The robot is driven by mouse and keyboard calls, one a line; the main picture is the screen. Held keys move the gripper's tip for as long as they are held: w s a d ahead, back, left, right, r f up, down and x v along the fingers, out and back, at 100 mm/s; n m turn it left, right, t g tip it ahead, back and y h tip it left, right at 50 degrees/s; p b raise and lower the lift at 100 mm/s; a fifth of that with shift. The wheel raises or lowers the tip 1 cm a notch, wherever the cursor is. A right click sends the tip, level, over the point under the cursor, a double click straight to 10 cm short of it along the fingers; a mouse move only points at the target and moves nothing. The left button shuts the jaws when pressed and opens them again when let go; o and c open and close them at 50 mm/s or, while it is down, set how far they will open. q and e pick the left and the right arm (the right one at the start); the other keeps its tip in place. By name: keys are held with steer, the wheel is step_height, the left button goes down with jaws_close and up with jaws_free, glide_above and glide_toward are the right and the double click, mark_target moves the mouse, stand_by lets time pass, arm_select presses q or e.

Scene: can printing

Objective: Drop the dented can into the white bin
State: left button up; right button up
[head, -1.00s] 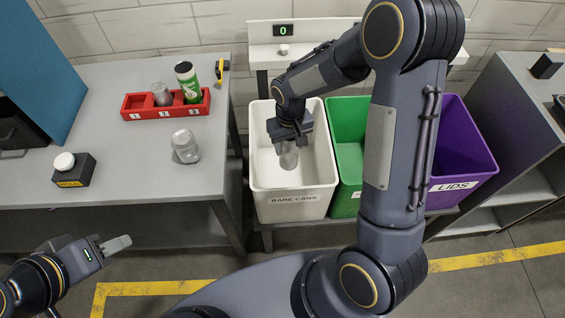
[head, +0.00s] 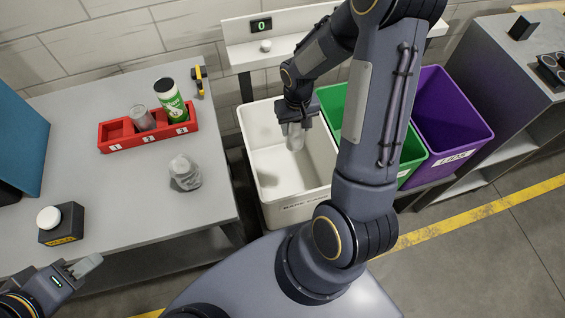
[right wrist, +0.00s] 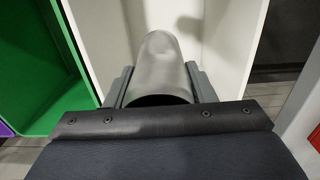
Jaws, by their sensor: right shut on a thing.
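My right gripper (head: 295,124) is shut on a silver can (head: 295,138), which hangs inside the mouth of the white bin (head: 262,192). In the right wrist view the can (right wrist: 160,70) sits between the two fingers, with the white bin's wall (right wrist: 228,45) around it. I cannot make out a dent on it.
A red rack (head: 115,137) on the table holds a silver can (head: 142,118) and a green can (head: 171,102). A black box with a white button (head: 62,222) is nearby. Green (head: 410,155) and purple (head: 450,120) bins stand right of the white bin.

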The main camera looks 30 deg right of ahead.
step_height(320, 180, down, 5)
steer(key=b, duration=0.3)
steer(key=shift+f, duration=0.15)
steer(key=o, duration=1)
step_height(320, 180, up, 8)
steer(key=shift+b, duration=0.3)
steer(key=s+a+r+n+t+y, duration=0.2)
steer(key=s+a+r+t, duration=0.3)
steer(key=s+a+r, duration=0.7)
steer(key=s+r+y, duration=0.1)
steer(key=s, duration=0.2)
steer(key=shift+s+a+r+t+y, duration=0.15)
steer(key=shift+s+r+t+y, duration=0.15)
steer(key=shift+y, duration=0.1)
